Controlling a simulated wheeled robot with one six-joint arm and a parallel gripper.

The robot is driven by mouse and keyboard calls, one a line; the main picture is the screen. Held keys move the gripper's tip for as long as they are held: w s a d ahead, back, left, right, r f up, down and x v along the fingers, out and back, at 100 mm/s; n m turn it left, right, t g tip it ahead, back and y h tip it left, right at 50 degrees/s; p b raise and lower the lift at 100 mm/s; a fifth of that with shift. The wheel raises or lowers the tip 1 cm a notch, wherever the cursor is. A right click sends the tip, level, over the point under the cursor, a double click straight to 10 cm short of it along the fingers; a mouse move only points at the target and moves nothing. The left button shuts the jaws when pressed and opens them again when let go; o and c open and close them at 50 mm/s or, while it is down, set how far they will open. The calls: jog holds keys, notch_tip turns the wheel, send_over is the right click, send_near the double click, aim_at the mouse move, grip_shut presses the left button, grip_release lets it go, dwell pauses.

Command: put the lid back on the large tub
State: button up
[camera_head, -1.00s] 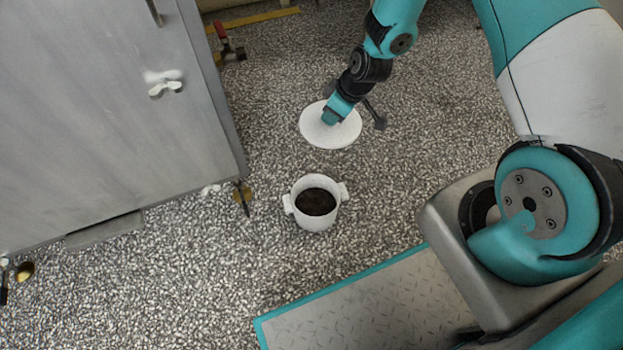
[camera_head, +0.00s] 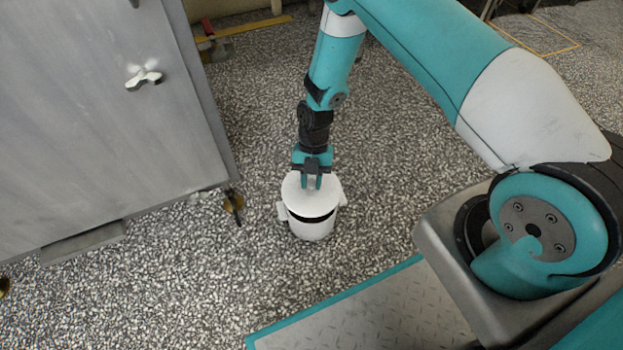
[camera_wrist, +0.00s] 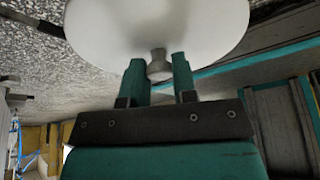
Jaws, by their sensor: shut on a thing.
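The white round lid (camera_head: 298,200) is held by my gripper (camera_head: 312,182), which is shut on the knob at its centre. In the wrist view my gripper's fingers (camera_wrist: 160,78) are on either side of the knob, under the white lid (camera_wrist: 150,25). The large white tub (camera_head: 313,230) stands upright on the floor, with handles on both sides. The lid is over the tub's mouth, and a dark gap shows between the lid and the tub's front rim. Whether the lid touches the back rim cannot be told. The tub's dark contents are mostly hidden.
A grey metal cabinet (camera_head: 100,120) on casters stands to the left. A small red-handled item (camera_head: 207,40) is on the floor at the back. Open speckled floor (camera_head: 400,170) lies around the tub.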

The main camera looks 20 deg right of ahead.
notch_tip(320, 180, down, 4)
jog(key=b, duration=0.3)
jog(key=shift+f+b, duration=0.45)
jog(key=shift+f, duration=0.35)
jog(key=shift+r+p, duration=0.1)
jog(key=shift+p, duration=0.2)
dwell(0.5)
jog(key=shift+f, duration=0.2)
dwell(1.3)
jog(key=o, duration=1.5)
jog(key=shift+r+p, duration=0.15)
jog(key=shift+p, duration=0.15)
